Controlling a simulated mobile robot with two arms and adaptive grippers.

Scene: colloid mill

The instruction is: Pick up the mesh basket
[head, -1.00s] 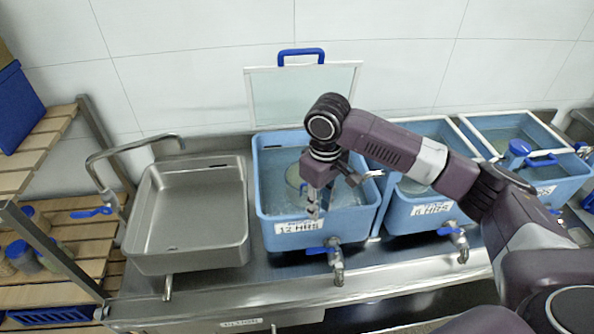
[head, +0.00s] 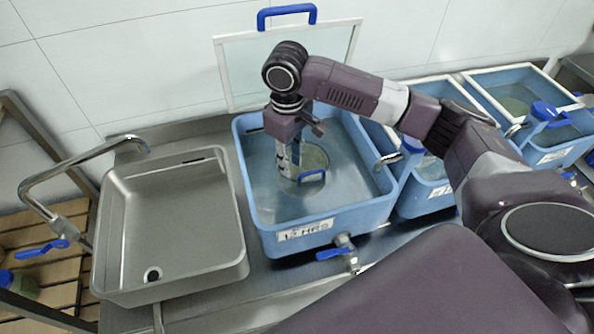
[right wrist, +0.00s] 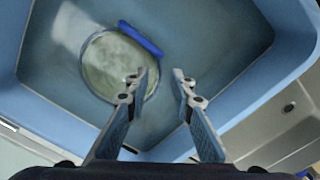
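The mesh basket (head: 316,157) is round, with greenish contents and a blue handle (head: 312,176). It sits inside the left blue tub (head: 335,213). In the right wrist view the basket (right wrist: 108,72) lies left of centre, partly behind one finger, with its blue handle (right wrist: 140,38) at its upper right. My right gripper (head: 290,170) points down into the tub beside the basket and hides part of it. In the right wrist view its fingers (right wrist: 161,75) are apart with nothing between them. Whether they touch the basket I cannot tell. My left gripper is not in view.
A steel sink (head: 172,225) with a faucet (head: 75,165) stands left of the tub. Two more blue tubs (head: 432,197) stand to the right. A raised glass lid (head: 225,75) with a blue handle is behind the left tub. A tap (head: 345,252) sticks out in front.

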